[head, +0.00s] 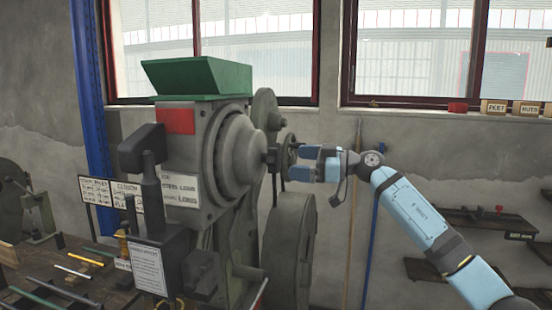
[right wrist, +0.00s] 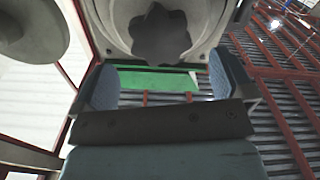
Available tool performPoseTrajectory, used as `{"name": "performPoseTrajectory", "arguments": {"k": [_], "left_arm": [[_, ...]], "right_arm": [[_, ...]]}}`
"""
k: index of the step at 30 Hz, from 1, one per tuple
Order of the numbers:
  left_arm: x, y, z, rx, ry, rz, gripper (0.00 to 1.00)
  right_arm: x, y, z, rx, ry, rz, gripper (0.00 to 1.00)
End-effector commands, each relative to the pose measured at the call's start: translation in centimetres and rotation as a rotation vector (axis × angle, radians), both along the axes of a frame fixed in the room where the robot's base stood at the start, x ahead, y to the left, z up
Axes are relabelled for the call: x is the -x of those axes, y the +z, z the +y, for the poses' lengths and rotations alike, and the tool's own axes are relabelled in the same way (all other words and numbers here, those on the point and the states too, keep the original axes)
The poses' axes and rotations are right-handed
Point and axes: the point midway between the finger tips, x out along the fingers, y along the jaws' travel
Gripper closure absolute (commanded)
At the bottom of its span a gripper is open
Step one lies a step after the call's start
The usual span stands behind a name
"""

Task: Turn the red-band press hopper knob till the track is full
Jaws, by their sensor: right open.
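The press with the red band (head: 176,121) stands at centre left, with a green hopper (head: 197,77) on top. A round grey drum (head: 235,150) is on its right side, with a small dark knob (head: 271,157) at its centre. In the right wrist view the knob (right wrist: 160,38) is dark and lobed, on a pale round face. My right gripper (head: 297,162) is open beside the knob, its fingers pointing at it. In the right wrist view the open gripper (right wrist: 160,80) frames the knob, with no visible grip. The track's fill cannot be made out. My left gripper is out of view.
A large grey flywheel (head: 290,250) stands below my right gripper. A workbench (head: 60,275) with rods and tools is at lower left. A blue post (head: 90,100) stands behind. Wall shelves (head: 480,222) and labelled boxes (head: 494,107) are at right.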

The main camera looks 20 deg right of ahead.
Motion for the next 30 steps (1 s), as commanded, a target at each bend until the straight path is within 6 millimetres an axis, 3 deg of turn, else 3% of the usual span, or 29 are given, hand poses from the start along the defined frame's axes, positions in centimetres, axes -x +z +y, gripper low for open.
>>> {"name": "performPoseTrajectory", "arguments": {"k": [3, 9, 23, 27, 30], "left_arm": [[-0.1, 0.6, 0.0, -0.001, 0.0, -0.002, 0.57], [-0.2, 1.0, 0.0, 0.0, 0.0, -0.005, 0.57], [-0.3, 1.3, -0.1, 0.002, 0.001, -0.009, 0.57], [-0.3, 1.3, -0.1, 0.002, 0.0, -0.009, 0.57], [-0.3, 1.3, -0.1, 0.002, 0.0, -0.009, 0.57]], "right_arm": [[-1.4, 0.3, 2.2, -0.003, 0.002, -0.001, 0.0], [-3.1, 0.1, 4.6, -0.002, 0.001, 0.0, 0.0], [-3.7, 0.0, 5.6, 0.0, -0.001, -0.002, 0.0], [-3.7, 0.0, 5.6, 0.0, 0.0, -0.001, 0.33], [-3.7, 0.0, 5.6, 0.0, 0.0, -0.001, 0.5]]}}
